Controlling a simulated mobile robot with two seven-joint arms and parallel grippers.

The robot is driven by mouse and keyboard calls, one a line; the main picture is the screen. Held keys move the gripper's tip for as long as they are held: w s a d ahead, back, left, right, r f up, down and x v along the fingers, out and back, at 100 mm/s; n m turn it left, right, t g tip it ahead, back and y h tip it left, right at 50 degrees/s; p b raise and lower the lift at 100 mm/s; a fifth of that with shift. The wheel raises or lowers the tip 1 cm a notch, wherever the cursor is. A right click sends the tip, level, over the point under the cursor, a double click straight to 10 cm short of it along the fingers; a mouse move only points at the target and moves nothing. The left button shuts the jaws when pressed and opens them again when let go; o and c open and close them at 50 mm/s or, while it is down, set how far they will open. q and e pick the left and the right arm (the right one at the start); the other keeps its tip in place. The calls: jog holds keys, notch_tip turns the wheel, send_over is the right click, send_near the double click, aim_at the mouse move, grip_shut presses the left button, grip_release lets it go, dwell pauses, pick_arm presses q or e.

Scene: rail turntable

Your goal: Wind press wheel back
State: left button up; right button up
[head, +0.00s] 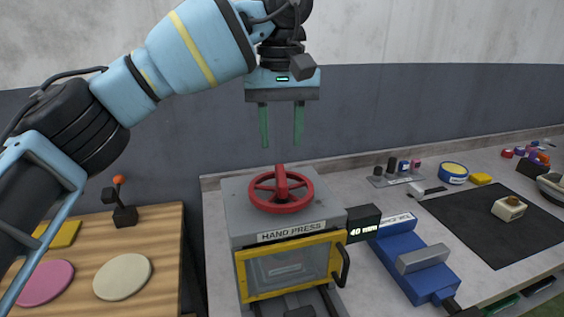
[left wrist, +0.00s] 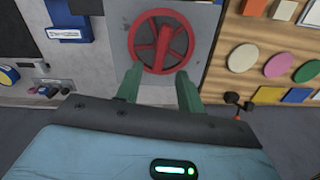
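The hand press (head: 292,237) is a grey box with a yellow-framed front window and a small display reading "40 mm". My right gripper is in neither view.
A wooden table (head: 165,240) with coloured discs and a small black stand (head: 123,212) is at left. A grey wall rises behind.

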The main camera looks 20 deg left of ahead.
aim_at(281, 173)
pick_arm(q)
jog(key=shift+s+r, duration=0.15)
jog(key=shift+s, duration=0.05)
notch_tip(281, 173, down, 2)
jog(key=shift+s+f, duration=0.1)
jog(key=shift+f, duration=0.15)
jog(key=shift+f+p, duration=0.3)
jog(key=shift+f, duration=2.35)
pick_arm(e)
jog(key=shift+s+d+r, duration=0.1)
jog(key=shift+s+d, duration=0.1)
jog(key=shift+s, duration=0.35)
pick_arm(q)
grip_shut()
